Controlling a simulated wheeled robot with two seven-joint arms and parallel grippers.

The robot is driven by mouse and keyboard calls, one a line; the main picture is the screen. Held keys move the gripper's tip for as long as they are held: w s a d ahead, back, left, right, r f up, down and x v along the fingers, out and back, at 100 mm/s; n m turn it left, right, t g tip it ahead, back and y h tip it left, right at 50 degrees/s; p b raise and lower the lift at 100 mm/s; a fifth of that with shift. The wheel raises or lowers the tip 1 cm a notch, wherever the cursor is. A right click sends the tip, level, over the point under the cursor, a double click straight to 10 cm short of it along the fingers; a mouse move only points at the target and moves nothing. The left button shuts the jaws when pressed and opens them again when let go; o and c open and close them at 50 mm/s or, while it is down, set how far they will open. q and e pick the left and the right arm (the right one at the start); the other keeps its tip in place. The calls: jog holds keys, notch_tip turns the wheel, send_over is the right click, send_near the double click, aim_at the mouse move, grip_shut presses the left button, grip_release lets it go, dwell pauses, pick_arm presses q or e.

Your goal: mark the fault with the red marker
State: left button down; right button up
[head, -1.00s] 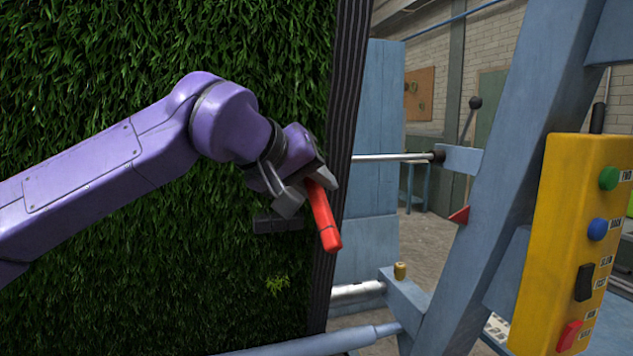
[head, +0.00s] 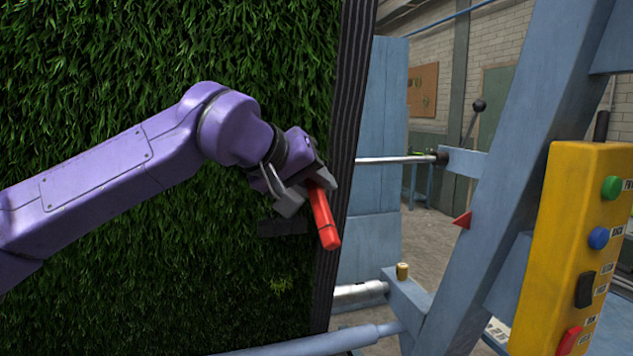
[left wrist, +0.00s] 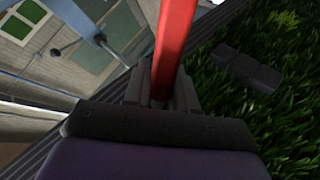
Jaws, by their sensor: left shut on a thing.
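My left gripper (head: 306,194) is shut on the red marker (head: 324,218), which points down and slightly right in the head view. The marker also shows in the left wrist view (left wrist: 174,42), rising between the fingers. Both are in front of the right part of the upright green turf (head: 120,70). Two marks show on the turf: a dark grey oblong patch (head: 282,227) just left of the marker, and a small yellow-green patch (head: 282,285) lower down. Both also show in the wrist view, the dark patch (left wrist: 247,69) nearer the gripper. Marker contact with the turf cannot be told. My right gripper is out of view.
A dark ribbed edge strip (head: 346,130) bounds the turf on the right. Beyond it stands a blue frame (head: 510,130) with a metal bar (head: 395,159) and a lever with a dark knob (head: 478,106). A yellow control box (head: 560,230) with buttons is at far right.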

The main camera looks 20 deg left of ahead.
pick_arm(q)
jog(key=shift+s+a, duration=0.65)
jog(key=shift+a, duration=0.25)
jog(key=shift+s+a, duration=0.6)
jog(key=shift+a, duration=0.25)
jog(key=shift+a+p, duration=0.1)
jog(key=shift+p, duration=0.2)
jog(key=s+a, duration=0.2)
jog(key=a, duration=0.1)
jog(key=shift+r+p, duration=0.1)
jog(key=shift+p, duration=0.25)
